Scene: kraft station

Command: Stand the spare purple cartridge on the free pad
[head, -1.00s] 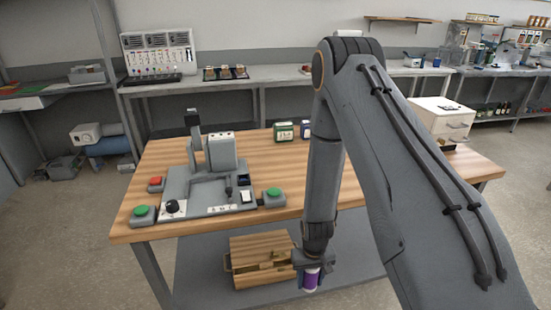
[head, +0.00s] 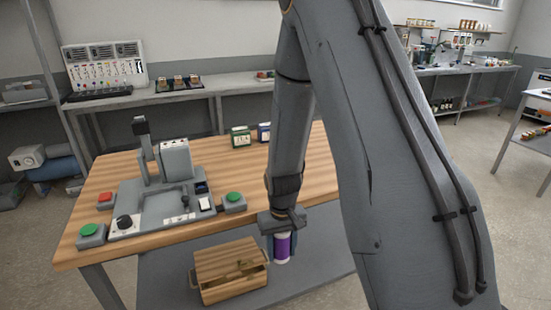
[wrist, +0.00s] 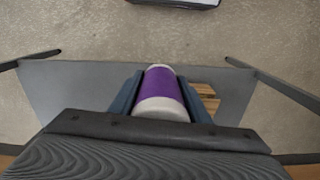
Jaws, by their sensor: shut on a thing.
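The purple cartridge (head: 283,247) has a purple band between white ends. My gripper (head: 281,240) is shut on it and holds it roughly upright in front of the wooden table, above the grey lower shelf. In the wrist view the cartridge (wrist: 161,88) lies between the two blue-grey fingers of my gripper (wrist: 160,92). I cannot make out the free pad in these views; part of the table is hidden behind my arm.
The wooden table (head: 235,170) carries a grey machine (head: 165,195) with green and red buttons, and two small boxes, one green (head: 240,137) and one blue (head: 264,132). A wooden crate (head: 228,290) sits on the lower shelf (head: 320,240), just left of my gripper.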

